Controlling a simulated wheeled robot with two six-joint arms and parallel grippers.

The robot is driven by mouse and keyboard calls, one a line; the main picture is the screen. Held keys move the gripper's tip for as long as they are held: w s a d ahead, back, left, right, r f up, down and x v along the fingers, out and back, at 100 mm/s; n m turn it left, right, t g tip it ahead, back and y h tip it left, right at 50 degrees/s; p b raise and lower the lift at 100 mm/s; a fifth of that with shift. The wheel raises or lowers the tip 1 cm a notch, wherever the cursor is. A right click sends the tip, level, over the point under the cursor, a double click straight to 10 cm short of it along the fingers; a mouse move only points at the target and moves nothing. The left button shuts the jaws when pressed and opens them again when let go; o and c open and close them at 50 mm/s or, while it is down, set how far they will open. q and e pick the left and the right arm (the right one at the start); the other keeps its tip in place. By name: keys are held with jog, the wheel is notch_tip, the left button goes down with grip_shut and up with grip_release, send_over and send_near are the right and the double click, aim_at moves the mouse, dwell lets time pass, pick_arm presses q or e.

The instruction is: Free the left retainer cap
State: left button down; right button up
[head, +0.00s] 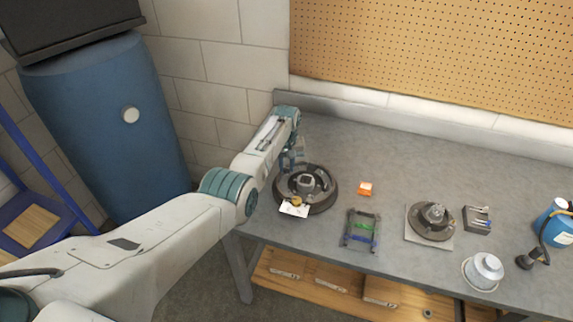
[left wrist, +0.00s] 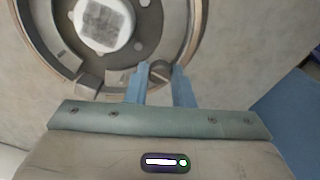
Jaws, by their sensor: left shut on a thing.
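A round dark brake assembly (head: 318,204) lies on the left part of the grey bench, with a pale hub at its centre. My left gripper (head: 291,158) reaches down onto its far left side. In the left wrist view, the two blue fingers of my left gripper (left wrist: 158,76) are shut on a small dark round piece, which looks like the left retainer cap (left wrist: 160,68), at the assembly's ring. The fingers partly hide it. The hub (left wrist: 103,24) shows at the top left. My right gripper is not in view.
A white card (head: 294,211) and a brass piece lie at the assembly's front edge.

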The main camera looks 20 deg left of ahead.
aim_at(287, 168)
pick_arm(q)
jog(key=shift+r+n, duration=0.1)
jog(key=shift+n, duration=0.3)
jog(key=c, duration=1.3)
grip_release()
jog(key=shift+o, duration=0.2)
jog(key=shift+r, duration=0.35)
notch_tip(287, 168, up, 10)
jog(key=b, duration=0.2)
